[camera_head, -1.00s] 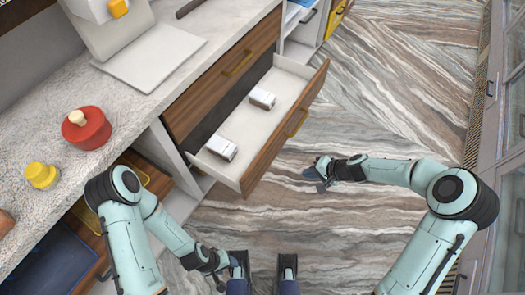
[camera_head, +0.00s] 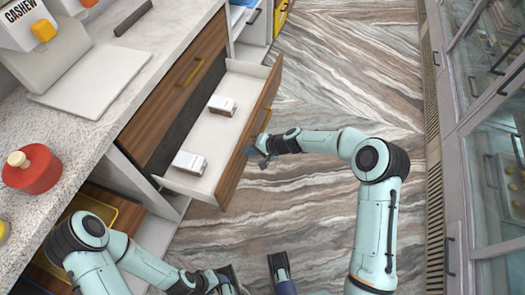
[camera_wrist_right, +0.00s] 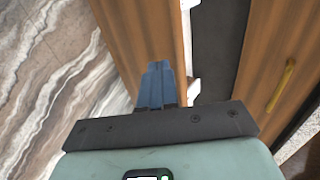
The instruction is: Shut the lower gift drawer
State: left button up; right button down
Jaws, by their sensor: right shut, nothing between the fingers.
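The lower gift drawer (camera_head: 206,135) stands pulled out from the counter, with a white inside and a wooden front (camera_head: 232,172). Two small white boxes lie in it, a nearer one (camera_head: 188,164) and a farther one (camera_head: 222,105). My right gripper (camera_head: 257,150) is shut and empty at the outer side of the drawer front, near its brass handle (camera_head: 266,120). In the right wrist view, its blue fingers (camera_wrist_right: 155,85) point along the wooden front (camera_wrist_right: 145,35); whether they touch it is unclear. My left gripper (camera_head: 222,282) is low at the bottom edge, its fingers unclear.
The closed upper drawer (camera_head: 180,85) has a brass handle (camera_head: 191,72). The stone counter (camera_head: 110,125) bears a red jar (camera_head: 35,172) and a scale. Glass-fronted cabinets (camera_head: 490,130) line the right side. The marbled floor (camera_head: 345,75) between is clear.

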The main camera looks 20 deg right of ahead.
jog(key=shift+w+a, duration=0.45)
jog(key=shift+a, duration=0.15)
jog(key=shift+a, duration=0.1)
